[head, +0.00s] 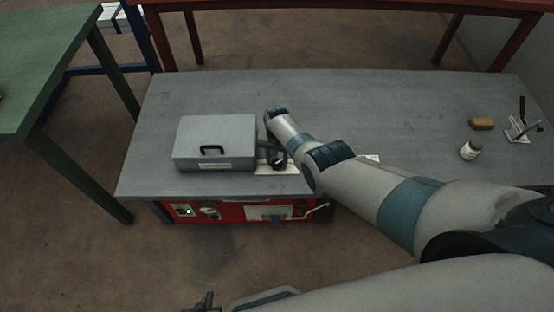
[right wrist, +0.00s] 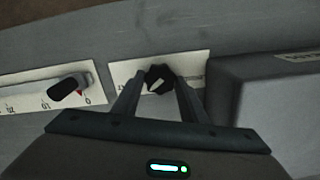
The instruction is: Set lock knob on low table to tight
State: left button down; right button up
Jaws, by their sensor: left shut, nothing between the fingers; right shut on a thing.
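The black lock knob (right wrist: 158,76) stands on a white label plate (right wrist: 190,62) on the low grey table (head: 370,95). In the right wrist view my right gripper (right wrist: 159,84) is shut on the knob, with one finger on each side. Most of the plate's lettering is hidden or too small to read, so I cannot tell the setting. In the head view my right gripper (head: 271,157) is partly covered by its own arm, just right of the grey case. My left gripper (head: 206,300) is low at the bottom edge, shut and empty, away from the table.
A grey case (head: 215,135) stands close beside the knob; it also shows in the right wrist view (right wrist: 265,100). A second black knob (right wrist: 70,87) sits on a numbered scale. A jar (head: 470,150), a brown block (head: 481,124) and a lever clamp (head: 522,126) stand at the table's right.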

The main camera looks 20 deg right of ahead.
jog(key=shift+m, duration=0.9)
pick_arm(q)
jog(key=shift+w+d+r, duration=0.15)
jog(key=shift+w+d, duration=0.05)
jog(key=shift+d, duration=0.2)
pick_arm(e)
jog(key=shift+m, duration=1.2)
jog(key=o, duration=1)
pick_arm(q)
jog(key=shift+a, duration=0.35)
pick_arm(e)
jog(key=shift+o, duration=0.2)
pick_arm(q)
jog(key=shift+r, duration=0.1)
pick_arm(e)
jog(key=shift+r, duration=0.15)
